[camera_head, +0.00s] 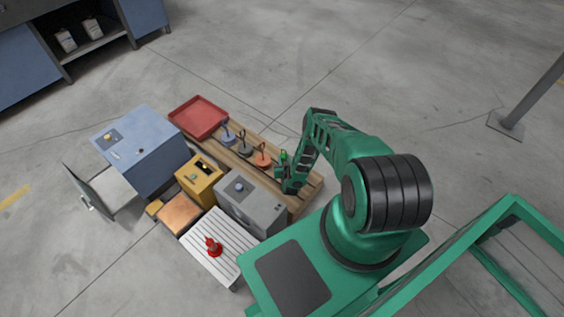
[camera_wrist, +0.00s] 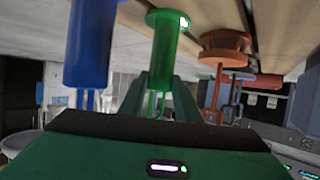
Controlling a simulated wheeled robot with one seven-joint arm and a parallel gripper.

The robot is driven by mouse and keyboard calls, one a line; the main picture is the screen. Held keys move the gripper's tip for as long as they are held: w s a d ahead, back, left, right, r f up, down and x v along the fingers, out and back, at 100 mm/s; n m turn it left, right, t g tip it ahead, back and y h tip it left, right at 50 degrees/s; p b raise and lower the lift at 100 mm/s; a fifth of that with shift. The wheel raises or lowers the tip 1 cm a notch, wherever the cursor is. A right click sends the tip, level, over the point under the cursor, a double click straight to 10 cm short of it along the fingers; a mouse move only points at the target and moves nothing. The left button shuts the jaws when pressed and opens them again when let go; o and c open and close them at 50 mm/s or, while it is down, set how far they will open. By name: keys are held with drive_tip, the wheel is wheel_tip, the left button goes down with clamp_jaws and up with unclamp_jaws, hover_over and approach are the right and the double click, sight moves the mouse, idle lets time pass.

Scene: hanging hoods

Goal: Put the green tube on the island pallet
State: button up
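The green tube (camera_wrist: 166,42) is in the middle of the wrist view, with its wide end by the wooden boards at the top of that picture. My gripper (camera_wrist: 163,82) has its two dark green fingers on either side of the tube's line. I cannot tell whether they press on it. In the head view my gripper (camera_head: 286,172) is low over the right part of the wooden pallet (camera_head: 311,180), with a small bright green piece (camera_head: 283,156) at its tip. Whether the tube rests on the boards is unclear.
A blue tube (camera_wrist: 90,42) stands close to the left in the wrist view, and an orange hooked piece (camera_wrist: 224,50) to the right. The pallet also bears a red tray (camera_head: 198,117) and blue and grey hooked pieces. Boxes (camera_head: 248,207) crowd its near side; a red item (camera_head: 213,246) sits on a slatted top.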

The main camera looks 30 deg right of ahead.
drive_tip(key=o, duration=0.4)
drive_tip(key=shift+s+r, duration=0.1)
